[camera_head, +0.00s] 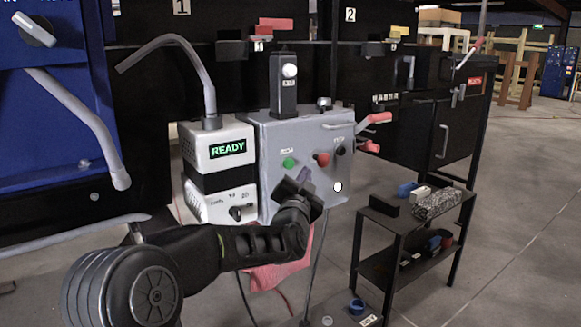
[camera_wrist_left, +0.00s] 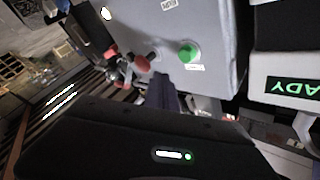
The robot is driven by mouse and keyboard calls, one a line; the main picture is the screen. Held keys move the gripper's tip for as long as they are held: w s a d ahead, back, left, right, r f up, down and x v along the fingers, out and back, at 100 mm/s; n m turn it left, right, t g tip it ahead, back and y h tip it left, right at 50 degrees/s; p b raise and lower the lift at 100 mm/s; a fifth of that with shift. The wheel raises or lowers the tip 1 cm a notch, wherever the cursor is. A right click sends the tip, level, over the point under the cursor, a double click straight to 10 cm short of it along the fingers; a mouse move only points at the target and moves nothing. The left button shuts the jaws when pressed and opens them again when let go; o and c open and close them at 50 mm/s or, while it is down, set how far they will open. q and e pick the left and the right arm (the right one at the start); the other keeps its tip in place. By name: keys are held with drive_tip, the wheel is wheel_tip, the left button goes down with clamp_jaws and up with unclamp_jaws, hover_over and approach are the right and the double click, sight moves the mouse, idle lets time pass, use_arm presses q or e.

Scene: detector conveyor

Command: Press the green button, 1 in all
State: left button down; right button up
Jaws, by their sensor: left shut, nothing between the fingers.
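The green button (camera_head: 288,163) is on the front of a grey control box (camera_head: 300,135), left of a red button (camera_head: 321,159) and a black one. My left gripper (camera_head: 305,176) is shut and empty in front of the box, a little below and right of the green button in the head view. In the left wrist view the green button (camera_wrist_left: 188,53) shows unobstructed, with the finger tips (camera_wrist_left: 163,85) pointing at the panel beside it, below the red button (camera_wrist_left: 145,63). I see no contact with the green button. My right gripper is not in view.
A white unit with a lit READY display (camera_head: 228,149) stands left of the box. A dark shelf cart (camera_head: 400,222) with small items is at the right. Pink cloth (camera_head: 280,270) hangs below my left wrist. Open floor lies at the far right.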

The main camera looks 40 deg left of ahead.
sight(290, 164)
use_arm(q)
drive_tip(key=shift+w+a, duration=0.25)
drive_tip(key=shift+a, duration=0.55)
drive_tip(key=shift+w+a, duration=0.25)
drive_tip(key=shift+a, duration=0.55)
drive_tip(key=shift+b, duration=0.3)
idle(0.5)
drive_tip(key=shift+w+a, duration=0.1)
drive_tip(key=shift+a, duration=0.25)
